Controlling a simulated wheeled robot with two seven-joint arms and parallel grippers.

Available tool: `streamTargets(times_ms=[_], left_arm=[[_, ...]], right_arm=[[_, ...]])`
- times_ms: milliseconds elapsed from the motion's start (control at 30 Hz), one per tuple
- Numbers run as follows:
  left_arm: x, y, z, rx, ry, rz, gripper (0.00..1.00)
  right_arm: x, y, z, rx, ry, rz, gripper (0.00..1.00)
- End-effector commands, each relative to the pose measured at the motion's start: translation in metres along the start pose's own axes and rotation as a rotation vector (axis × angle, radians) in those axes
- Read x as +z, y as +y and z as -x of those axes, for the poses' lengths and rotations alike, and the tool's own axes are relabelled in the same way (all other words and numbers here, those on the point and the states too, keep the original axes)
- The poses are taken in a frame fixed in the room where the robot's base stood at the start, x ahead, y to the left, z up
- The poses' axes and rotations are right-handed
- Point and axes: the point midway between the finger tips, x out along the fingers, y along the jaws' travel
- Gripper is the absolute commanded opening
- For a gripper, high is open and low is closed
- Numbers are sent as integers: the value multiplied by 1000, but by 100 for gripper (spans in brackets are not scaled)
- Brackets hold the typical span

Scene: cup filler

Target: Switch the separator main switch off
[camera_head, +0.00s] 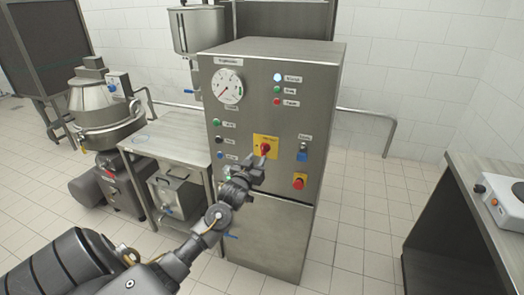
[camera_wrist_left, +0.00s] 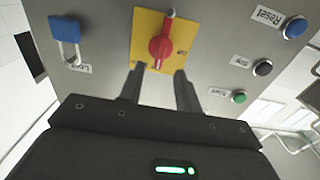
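A red rotary switch knob (camera_head: 264,147) sits on a yellow plate (camera_head: 271,139) in the middle of the steel cabinet's front panel. In the left wrist view, the red knob (camera_wrist_left: 159,50) and yellow plate (camera_wrist_left: 143,23) appear upside down, just beyond the fingertips. My left gripper (camera_head: 258,165) is in front of the panel, just below the knob. Its two fingers (camera_wrist_left: 158,82) are apart with nothing between them. The fingers look apart from the knob, though the exact gap is hard to tell. My right gripper is not in view.
The steel cabinet (camera_head: 260,238) carries a gauge (camera_head: 228,86), lamps, several push buttons, a blue padlock (camera_head: 302,154) and a red emergency button (camera_head: 299,182). A steel table (camera_head: 165,133) and a separator machine (camera_head: 100,105) stand left. A counter (camera_head: 470,185) stands right; floor between is clear.

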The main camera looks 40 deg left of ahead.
Motion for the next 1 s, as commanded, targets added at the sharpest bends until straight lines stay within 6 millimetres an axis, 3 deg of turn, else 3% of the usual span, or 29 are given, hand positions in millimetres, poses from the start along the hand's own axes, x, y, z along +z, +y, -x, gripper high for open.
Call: streamTargets(times_ms=[100, 300, 767, 1000], left_arm=[[-2, 0, -24, -1, -1, -1, 34], [-1, 0, -51, -1, -1, -1, 34], [0, 0, -62, 0, -1, -1, 34], [0, 0, -62, 0, -1, -1, 2]], right_arm=[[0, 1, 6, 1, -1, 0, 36], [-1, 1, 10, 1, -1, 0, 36], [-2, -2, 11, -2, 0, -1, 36], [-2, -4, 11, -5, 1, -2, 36]])
